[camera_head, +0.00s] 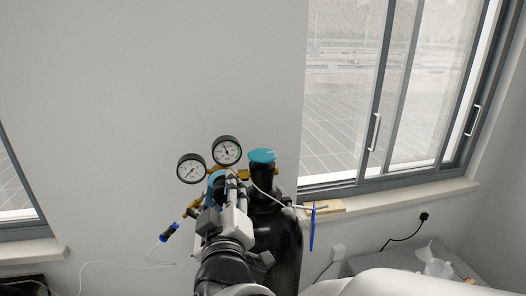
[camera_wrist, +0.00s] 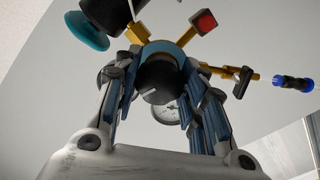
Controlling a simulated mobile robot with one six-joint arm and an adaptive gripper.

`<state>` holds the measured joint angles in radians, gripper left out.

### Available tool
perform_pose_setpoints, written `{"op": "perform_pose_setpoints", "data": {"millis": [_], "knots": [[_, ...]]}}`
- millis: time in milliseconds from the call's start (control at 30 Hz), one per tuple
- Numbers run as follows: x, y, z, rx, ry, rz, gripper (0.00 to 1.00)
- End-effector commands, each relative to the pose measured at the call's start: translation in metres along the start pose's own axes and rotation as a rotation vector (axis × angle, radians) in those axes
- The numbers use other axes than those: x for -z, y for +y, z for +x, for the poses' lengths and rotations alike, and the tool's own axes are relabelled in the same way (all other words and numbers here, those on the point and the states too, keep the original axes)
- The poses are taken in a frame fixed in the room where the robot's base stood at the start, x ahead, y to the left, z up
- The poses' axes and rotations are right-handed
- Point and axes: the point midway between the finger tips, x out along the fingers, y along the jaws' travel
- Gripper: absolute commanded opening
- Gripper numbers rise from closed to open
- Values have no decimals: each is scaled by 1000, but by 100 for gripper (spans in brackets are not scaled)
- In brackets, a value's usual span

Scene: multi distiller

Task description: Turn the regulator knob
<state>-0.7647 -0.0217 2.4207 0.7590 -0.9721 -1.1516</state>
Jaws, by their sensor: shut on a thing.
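The regulator knob (camera_wrist: 157,82) is a dark round knob with a blue body behind it. In the wrist view it sits between the two fingers of my gripper (camera_wrist: 161,62), which is shut on it from both sides. In the head view my gripper (camera_head: 224,184) is at the regulator, left of the gas cylinder's neck, and hides most of the knob. Two round gauges with white faces, an upper one (camera_head: 227,150) and a left one (camera_head: 191,168), stand just behind my gripper. One gauge (camera_wrist: 166,113) also shows partly in the wrist view.
A black gas cylinder (camera_head: 283,235) with a teal top handle (camera_head: 262,156) stands close on the right. A brass fitting leads left to a blue-and-black connector (camera_head: 169,231) with a white cable. A window sill (camera_head: 400,202) and grey table (camera_head: 385,258) lie at right.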

Motion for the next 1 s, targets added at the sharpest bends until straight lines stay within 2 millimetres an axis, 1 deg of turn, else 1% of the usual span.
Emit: {"op": "perform_pose_setpoints", "data": {"millis": [267,1000], "knots": [[0,0,0,14,-14,227,14],[-1,0,0,61,-61,929,14]]}}
